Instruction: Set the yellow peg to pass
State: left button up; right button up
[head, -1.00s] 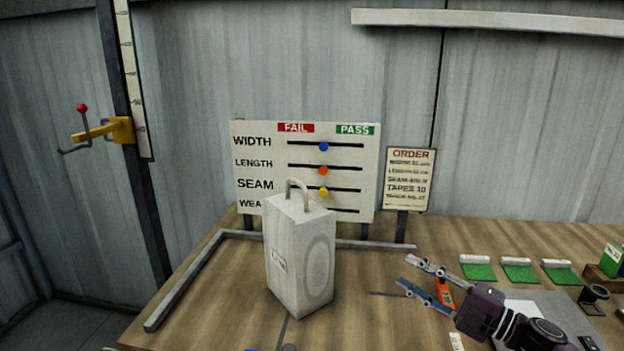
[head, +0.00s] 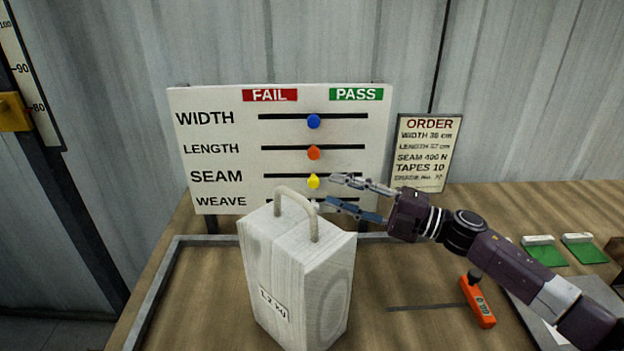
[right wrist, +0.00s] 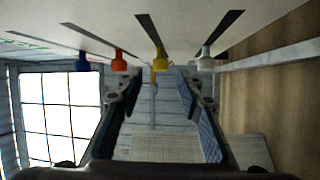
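The yellow peg (head: 313,181) sits near the middle of the SEAM slot on the white board (head: 205,160), between the FAIL and PASS columns. My right gripper (head: 330,191) is open, its fingertips just right of the yellow peg in the head view. In the right wrist view the yellow peg (right wrist: 160,60) shows ahead between the open fingers (right wrist: 162,95), and nothing is held. The green PASS label (head: 356,94) is at the board's upper right. My left gripper is not in view.
The blue peg (head: 313,121) and orange peg (head: 313,152) sit above in their own slots. A white peg (right wrist: 206,60) is on the other side, in the WEAVE slot. A pale block with a handle (head: 297,270) stands in front of the board. An orange tool (head: 478,302) lies on the table.

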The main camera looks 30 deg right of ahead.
aim_at(318, 185)
jog(key=p+x, duration=0.1)
jog(key=x, duration=0.3)
jog(key=shift+w+r, duration=0.1)
jog(key=shift+w, duration=0.1)
jog(key=shift+w+a, duration=0.4)
jog(key=shift+a, duration=0.05)
jog(key=shift+w+a, duration=0.15)
jog(key=shift+w, duration=0.05)
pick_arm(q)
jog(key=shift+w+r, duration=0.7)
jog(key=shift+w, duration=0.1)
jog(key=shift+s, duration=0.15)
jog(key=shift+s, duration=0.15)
pick_arm(e)
grip_shut()
